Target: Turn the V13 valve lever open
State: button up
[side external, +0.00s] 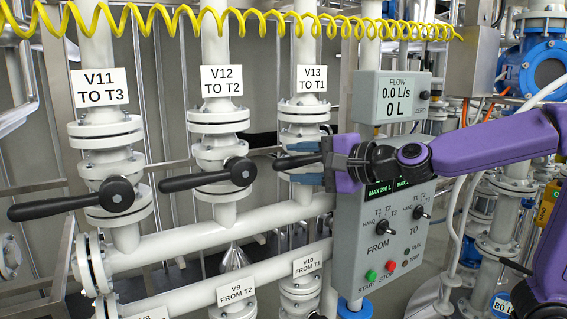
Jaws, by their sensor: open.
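The V13 valve stands on the right white pipe under the sign "V13 TO T1" (312,79). Its black lever (284,162) points left, roughly level, and its end shows just left of my gripper. My gripper (303,163) comes in from the right at the valve. Its jaws are open, one finger above the lever and one below it. Whether either finger touches the lever I cannot tell. The lever's hub and most of the valve body are hidden behind my gripper.
The V12 lever (208,178) and V11 lever (70,204) also point left. A grey control box (383,240) stands close below and right of my gripper, under a flow display (398,98) reading 0.0 L/s and 0 L. A yellow coiled hose (262,22) hangs above.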

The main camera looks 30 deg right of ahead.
aim_at(283, 163)
jog(key=shift+x, duration=2.25)
grip_shut()
